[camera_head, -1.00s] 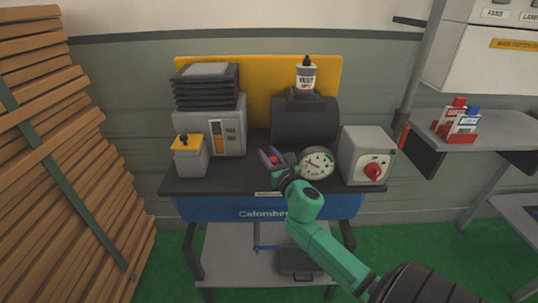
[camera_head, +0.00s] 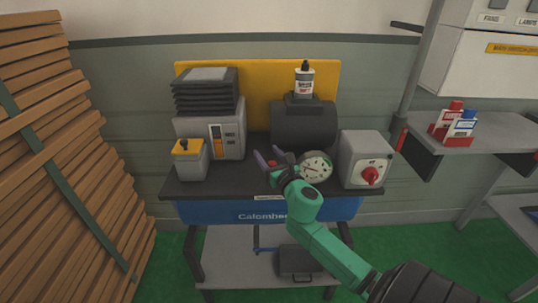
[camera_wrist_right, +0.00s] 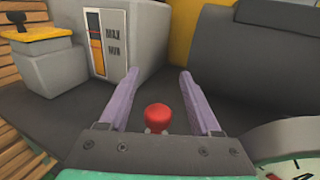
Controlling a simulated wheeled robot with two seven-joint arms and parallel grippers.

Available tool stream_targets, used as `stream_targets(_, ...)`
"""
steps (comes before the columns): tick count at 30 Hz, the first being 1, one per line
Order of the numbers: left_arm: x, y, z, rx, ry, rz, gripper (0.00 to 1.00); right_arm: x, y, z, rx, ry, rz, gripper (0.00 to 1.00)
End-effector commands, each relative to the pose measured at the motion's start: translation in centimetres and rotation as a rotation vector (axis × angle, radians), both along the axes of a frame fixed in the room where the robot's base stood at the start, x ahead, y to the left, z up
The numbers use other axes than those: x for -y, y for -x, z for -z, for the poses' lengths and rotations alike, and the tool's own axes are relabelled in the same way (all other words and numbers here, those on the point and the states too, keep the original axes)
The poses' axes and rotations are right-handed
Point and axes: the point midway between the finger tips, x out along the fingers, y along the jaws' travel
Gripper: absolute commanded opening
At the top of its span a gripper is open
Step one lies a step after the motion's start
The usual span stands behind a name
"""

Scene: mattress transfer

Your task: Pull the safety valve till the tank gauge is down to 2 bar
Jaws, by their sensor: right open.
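The round white tank gauge (camera_head: 316,167) faces me in front of the dark tank (camera_head: 304,122); its needle is too small to read surely. A red knob (camera_head: 271,164), likely the safety valve's, sits left of the gauge. In the right wrist view the red knob (camera_wrist_right: 158,117) stands between my right gripper's purple fingers, nearer their base, with space on both sides. My right gripper (camera_head: 268,157) is open over the bench and is not closed on the knob. The gauge rim also shows at the lower right of the wrist view (camera_wrist_right: 290,145). My left gripper is not in view.
A grey box with a red rotary switch (camera_head: 371,175) stands right of the gauge. A grey unit with black bellows (camera_head: 207,90) and a small yellow-topped box (camera_head: 190,160) stand left. A bottle (camera_head: 304,80) sits on the tank. Wooden slats (camera_head: 70,150) fill the left side.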

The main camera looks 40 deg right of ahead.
Motion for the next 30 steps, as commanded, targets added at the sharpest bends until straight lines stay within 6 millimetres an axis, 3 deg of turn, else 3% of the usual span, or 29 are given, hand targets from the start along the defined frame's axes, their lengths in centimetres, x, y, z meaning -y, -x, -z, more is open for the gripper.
stream_targets(8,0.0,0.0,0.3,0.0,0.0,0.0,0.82,-0.7,2.7,0.2,-0.003,-0.001,-0.001,0.64)
stream_targets(24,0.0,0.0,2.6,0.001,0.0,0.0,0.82,-3.5,13.3,0.4,-0.001,-0.003,0.002,0.64)
stream_targets(30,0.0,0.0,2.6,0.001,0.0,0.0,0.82,-3.7,14.1,0.0,0.001,0.001,0.001,0.64)
